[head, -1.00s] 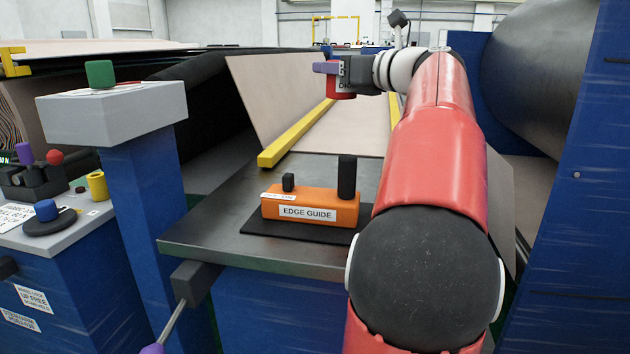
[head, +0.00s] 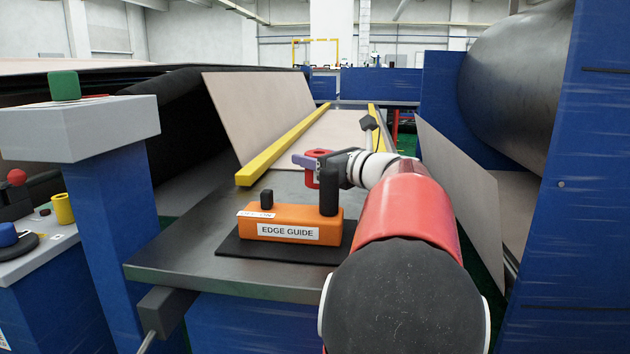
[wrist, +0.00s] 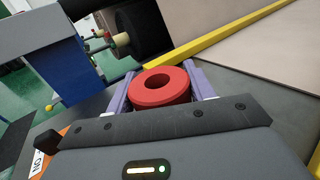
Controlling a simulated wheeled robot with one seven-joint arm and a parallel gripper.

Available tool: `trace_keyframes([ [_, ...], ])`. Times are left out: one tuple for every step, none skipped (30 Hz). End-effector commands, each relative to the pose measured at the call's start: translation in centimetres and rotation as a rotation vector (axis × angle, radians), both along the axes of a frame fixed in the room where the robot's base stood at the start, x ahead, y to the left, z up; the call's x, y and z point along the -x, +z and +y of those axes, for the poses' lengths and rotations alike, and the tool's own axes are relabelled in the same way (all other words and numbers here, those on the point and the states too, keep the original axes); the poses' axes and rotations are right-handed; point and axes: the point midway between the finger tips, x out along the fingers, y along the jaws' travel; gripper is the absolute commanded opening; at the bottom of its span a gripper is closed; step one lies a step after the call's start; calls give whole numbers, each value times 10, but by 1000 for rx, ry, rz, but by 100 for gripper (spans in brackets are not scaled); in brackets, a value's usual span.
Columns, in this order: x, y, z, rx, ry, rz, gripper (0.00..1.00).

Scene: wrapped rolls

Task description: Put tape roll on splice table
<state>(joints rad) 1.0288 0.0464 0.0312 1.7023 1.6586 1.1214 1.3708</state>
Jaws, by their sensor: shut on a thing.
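My gripper (head: 308,162) is shut on a red tape roll (wrist: 160,98). In the wrist view the ring lies between my two purple fingers, its open hole facing up toward the camera. In the head view the roll (head: 312,183) is small and partly covered by my fingers. The splice table (head: 185,245) is a dark grey metal top. My gripper is over its far part, behind the orange edge guide (head: 335,226). The roll appears held above the table; the exact gap is hard to judge.
The edge guide sits on a black mat (head: 232,246) at the table front, with a black upright post at its right end. A yellow rail (head: 285,145) and pale sheet (head: 258,118) run behind. A blue post with a green button (head: 64,86) stands left. Bare metal shows left of the mat.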

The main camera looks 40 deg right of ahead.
Motion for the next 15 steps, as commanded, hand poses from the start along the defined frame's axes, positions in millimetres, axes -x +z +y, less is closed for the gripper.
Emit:
trace_keyframes([
  [0,-7,0,-3,-1,1,20],
  [0,-12,0,-4,-1,1,20],
  [1,-19,-1,-4,-2,1,20],
  [0,-24,-1,-6,-2,2,20],
  [0,-28,-1,-5,-1,2,20],
  [0,-33,-1,-5,-1,2,20],
  [0,-37,0,-4,0,1,20],
  [0,-39,0,-3,0,1,20],
  [0,-41,0,-3,0,0,20],
  [0,-41,0,-2,0,0,20],
  [0,-41,0,-2,0,0,20],
  [0,-41,0,-1,0,-1,20],
  [0,-41,0,-1,0,-1,20],
  [0,-41,0,-1,0,-1,20],
  [0,-41,0,-1,0,-1,20],
])
